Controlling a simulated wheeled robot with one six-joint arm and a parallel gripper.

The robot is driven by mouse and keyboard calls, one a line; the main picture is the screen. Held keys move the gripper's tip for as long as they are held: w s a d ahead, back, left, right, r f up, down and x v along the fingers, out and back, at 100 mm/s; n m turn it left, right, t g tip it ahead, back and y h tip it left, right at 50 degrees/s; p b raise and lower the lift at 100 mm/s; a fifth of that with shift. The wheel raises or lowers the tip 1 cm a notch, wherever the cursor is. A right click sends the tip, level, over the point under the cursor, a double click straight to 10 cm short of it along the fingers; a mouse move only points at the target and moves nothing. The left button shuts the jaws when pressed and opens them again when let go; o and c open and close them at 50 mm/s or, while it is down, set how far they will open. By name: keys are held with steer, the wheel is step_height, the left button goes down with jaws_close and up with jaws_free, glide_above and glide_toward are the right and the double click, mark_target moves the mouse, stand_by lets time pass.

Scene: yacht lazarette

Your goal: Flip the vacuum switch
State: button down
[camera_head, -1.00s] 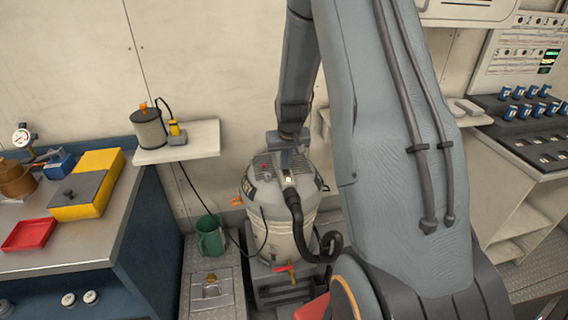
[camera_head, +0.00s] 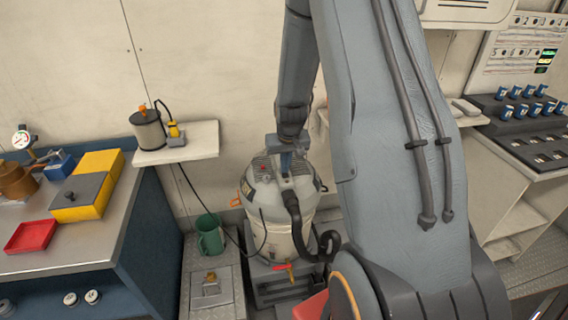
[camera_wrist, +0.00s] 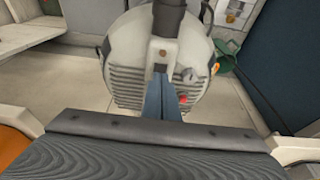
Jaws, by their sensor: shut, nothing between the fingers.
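The vacuum (camera_head: 272,205) is a pale canister with a grey vented lid and a black hose. It stands low between the bench and the shelves, and its lid also fills the middle of the wrist view (camera_wrist: 125,78). My gripper (camera_head: 287,172) reaches down onto the lid. Its blue fingers (camera_wrist: 161,78) are shut and empty, with their tips at a small dark square (camera_wrist: 160,67), seemingly the switch, below the hose inlet. I cannot tell whether they touch it. A red button (camera_wrist: 183,99) and a grey knob (camera_wrist: 190,75) are right of the fingers.
A green mug (camera_head: 210,235) stands on a low box left of the vacuum. A wall shelf (camera_head: 180,142) holds a canister and a yellow device, with a cable hanging down. The metal-topped bench (camera_head: 85,235) is at left. A panel of blue knobs (camera_head: 520,112) is at right.

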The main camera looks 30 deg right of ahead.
steer(key=r, duration=0.2)
steer(key=r+p, duration=0.1)
steer(key=r, duration=0.1)
steer(key=shift+w+d, duration=0.1)
steer(key=shift+w, duration=0.2)
steer(key=b+v, duration=0.3)
steer(key=v, duration=0.6)
steer(key=shift+r, duration=0.15)
